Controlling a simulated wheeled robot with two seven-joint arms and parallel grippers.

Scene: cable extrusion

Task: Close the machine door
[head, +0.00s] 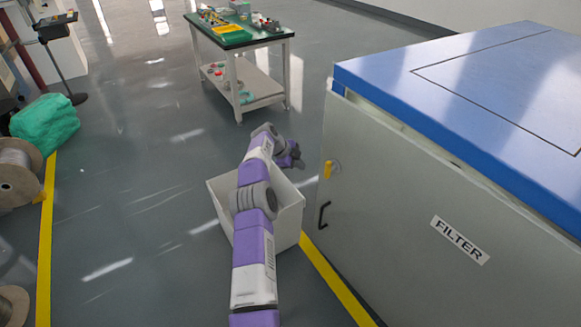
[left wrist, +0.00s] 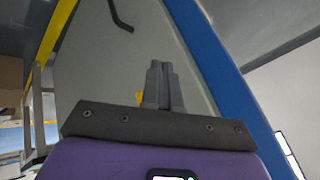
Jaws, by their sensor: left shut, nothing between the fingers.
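The machine (head: 450,85) with a blue top stands at the right of the head view. Its grey door (head: 400,190) bears a FILTER label, a black handle (head: 323,214) and a yellow latch (head: 332,169). A narrow gap shows between the door's upper edge and the blue top; I cannot tell if the door is fully shut. My left gripper (head: 294,156) is left of the door's latch edge. In the left wrist view its fingers (left wrist: 163,72) are together and empty in front of the grey door (left wrist: 160,35), partly hiding the yellow latch. Contact cannot be told. My right gripper is out of view.
A white open bin (head: 290,222) stands on the floor under my left arm, beside the machine. A green-topped cart (head: 235,38) stands farther back. Cable reels (head: 15,175) and a green bundle (head: 45,122) are at the left.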

